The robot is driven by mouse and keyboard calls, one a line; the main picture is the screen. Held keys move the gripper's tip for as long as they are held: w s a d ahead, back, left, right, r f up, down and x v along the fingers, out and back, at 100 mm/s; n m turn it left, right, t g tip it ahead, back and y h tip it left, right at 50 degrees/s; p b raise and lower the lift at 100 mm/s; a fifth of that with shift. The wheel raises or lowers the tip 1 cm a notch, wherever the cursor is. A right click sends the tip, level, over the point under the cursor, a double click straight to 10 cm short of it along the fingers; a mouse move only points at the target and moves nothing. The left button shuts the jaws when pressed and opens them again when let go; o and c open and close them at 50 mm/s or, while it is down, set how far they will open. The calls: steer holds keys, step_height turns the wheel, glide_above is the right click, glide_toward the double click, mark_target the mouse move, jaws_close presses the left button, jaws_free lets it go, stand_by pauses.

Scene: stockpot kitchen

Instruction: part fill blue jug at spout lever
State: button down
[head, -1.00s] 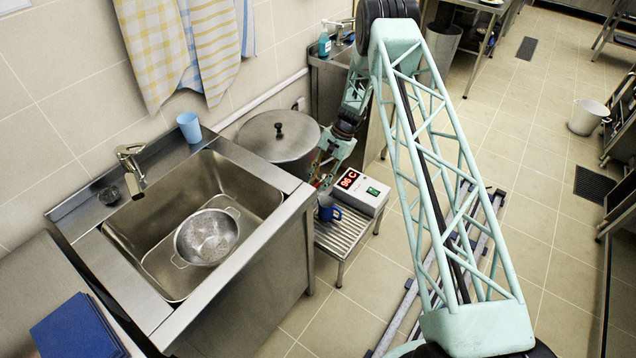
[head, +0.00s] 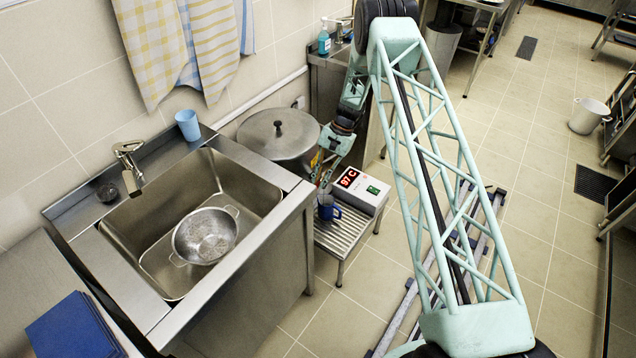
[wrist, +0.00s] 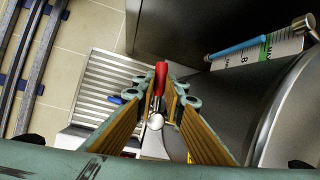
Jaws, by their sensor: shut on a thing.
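The blue jug (head: 329,210) stands on the slatted stand beside the stockpot (head: 280,138), below my gripper (head: 323,182). In the wrist view only a small blue piece of the jug (wrist: 115,99) shows left of the jaws; its inside is hidden. The red spout lever (wrist: 160,76) lies between the fingertips of my gripper (wrist: 163,92), which is shut on it. A round metal end shows below the lever between the fingers. I cannot see the water stream or the jug's fill level.
A box with a red display reading about 97 C (head: 360,190) sits on the slatted stand (head: 343,236) next to the jug. The sink (head: 150,225) holds a colander (head: 205,235). A blue cup (head: 188,125) stands behind it.

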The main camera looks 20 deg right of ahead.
steer(key=shift+s+d+n+g+h+b, duration=0.2)
steer(key=shift+d+n+g+b, duration=0.3)
steer(key=shift+n, duration=0.45)
steer(key=shift+s+d+n+g+h+b, duration=0.2)
steer(key=shift+d+n+b, duration=0.1)
steer(key=shift+n+b, duration=0.5)
steer(key=c, duration=2.7)
jaws_free()
steer(key=shift+r, duration=0.1)
steer(key=shift+v, duration=5.9)
